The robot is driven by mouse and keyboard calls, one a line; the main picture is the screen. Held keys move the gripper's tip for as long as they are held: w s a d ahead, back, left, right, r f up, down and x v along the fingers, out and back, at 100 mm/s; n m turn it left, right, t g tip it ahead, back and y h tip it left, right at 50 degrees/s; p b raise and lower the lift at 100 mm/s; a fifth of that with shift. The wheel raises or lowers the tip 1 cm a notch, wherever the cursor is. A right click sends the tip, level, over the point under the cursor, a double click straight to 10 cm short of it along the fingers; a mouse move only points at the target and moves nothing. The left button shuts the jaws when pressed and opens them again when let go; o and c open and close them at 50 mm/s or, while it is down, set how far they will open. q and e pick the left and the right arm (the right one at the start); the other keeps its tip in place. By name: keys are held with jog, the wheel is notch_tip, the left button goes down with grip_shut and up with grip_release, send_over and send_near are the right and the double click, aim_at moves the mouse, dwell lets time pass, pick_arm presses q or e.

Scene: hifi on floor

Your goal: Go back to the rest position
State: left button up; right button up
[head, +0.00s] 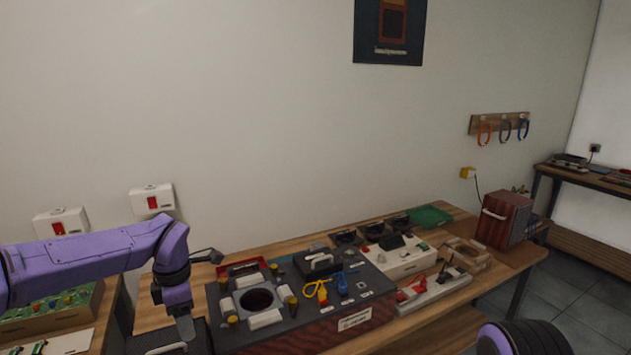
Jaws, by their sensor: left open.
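My left arm reaches in from the left, and its purple gripper (186,332) points down over the left part of the workbench, beside the dark hi-fi unit (352,322). The gripper is open, and I see nothing held in it. The hi-fi unit has a round dark opening, several pale blocks around it, and yellow and blue cables on top. Only a purple and black part of my right arm shows at the bottom right; its gripper is out of the frame.
The wooden workbench (461,211) also holds a white device (402,262), a power strip (436,291), a green tray (430,217) and a dark red box (503,219). The wall stands close behind.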

pick_arm(q)
jog(key=s+a+f+m+t+y+b, duration=0.1)
jog(key=a+f+t+y, duration=0.15)
jog(key=f, duration=0.45)
jog(key=a+f+m+t+y+b, duration=0.1)
jog(key=a+f+t+y, duration=0.1)
jog(key=f+y, duration=0.3)
jog(key=s+d+f+m+t+h+b, duration=0.25)
jog(key=s+f+m, duration=0.55)
jog(key=f, duration=0.8)
jog(key=s+f+m+g+b, duration=0.1)
jog(key=s+f, duration=0.3)
jog(key=s, duration=0.4)
jog(key=s+f+m+g+h+b, duration=0.1)
jog(key=s+f+m+b, duration=0.1)
jog(key=s, duration=0.6)
jog(key=s+f+m+g+b, duration=0.1)
jog(key=s+f+m+b, duration=0.1)
jog(key=s+f, duration=0.4)
jog(key=shift+s+a+f+m+g+h, duration=0.2)
jog(key=shift+s+a+m+g+h, duration=0.15)
jog(key=shift+s+m, duration=0.65)
pick_arm(e)
notch_tip(320, 180, down, 10)
jog(key=shift+w, duration=0.35)
jog(key=shift+f, duration=0.1)
